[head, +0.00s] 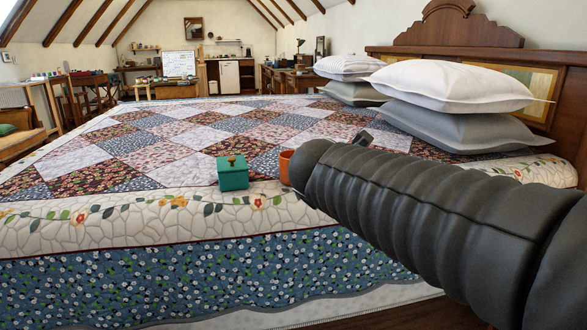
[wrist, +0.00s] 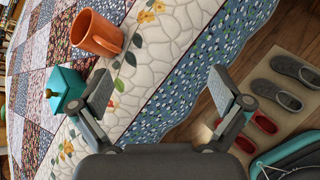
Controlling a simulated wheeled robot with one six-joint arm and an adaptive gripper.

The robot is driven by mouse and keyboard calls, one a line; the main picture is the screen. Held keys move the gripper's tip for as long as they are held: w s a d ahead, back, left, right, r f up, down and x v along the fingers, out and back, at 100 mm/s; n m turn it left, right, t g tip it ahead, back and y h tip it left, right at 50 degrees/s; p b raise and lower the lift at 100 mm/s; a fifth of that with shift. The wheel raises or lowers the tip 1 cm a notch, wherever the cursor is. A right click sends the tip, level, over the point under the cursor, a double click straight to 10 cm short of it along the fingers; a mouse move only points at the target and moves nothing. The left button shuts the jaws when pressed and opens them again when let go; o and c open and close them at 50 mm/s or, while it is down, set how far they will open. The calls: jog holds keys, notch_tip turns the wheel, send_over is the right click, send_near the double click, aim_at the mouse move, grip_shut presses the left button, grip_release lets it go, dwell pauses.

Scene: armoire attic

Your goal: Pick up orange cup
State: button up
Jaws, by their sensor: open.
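The orange cup (head: 285,167) stands on the quilted bed beside a teal box. In the head view my dark arm hides most of it. The wrist view shows the cup (wrist: 98,33) whole, at the upper left, with its handle toward the right. My gripper (wrist: 168,92) is open and empty in the wrist view, with its two fingers spread wide. The cup lies beyond the left finger, outside the gap between the fingers. Behind that gap I see the quilt's pale border and blue floral edge. In the head view my fingers are mostly hidden behind the arm.
The teal box (head: 232,173) with a small knob stands close to the cup. Pillows (head: 455,85) are stacked by the wooden headboard (head: 460,30). Grey slippers (wrist: 285,85) and red shoes (wrist: 255,132) lie on the floor beside the bed. The quilt left of the box is clear.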

jog(key=w+a+r+n+t+y, duration=0.1)
jog(key=w+a+r+n+t, duration=0.1)
jog(key=w+a+r+n, duration=0.35)
jog(key=w+f+n, duration=0.1)
jog(key=w, duration=0.1)
jog(key=w+a+f, duration=0.1)
jog(key=w, duration=0.1)
jog(key=w+f+n, duration=0.1)
jog(key=w+f, duration=0.1)
jog(key=w, duration=0.1)
jog(key=shift+a+n, duration=0.3)
jog(key=shift+n, duration=0.05)
jog(key=shift+b+x, duration=0.6)
jog(key=shift+x, duration=2.7)
jog(key=shift+a+r, duration=0.1)
jog(key=shift+a, duration=0.05)
jog(key=c, duration=1.4)
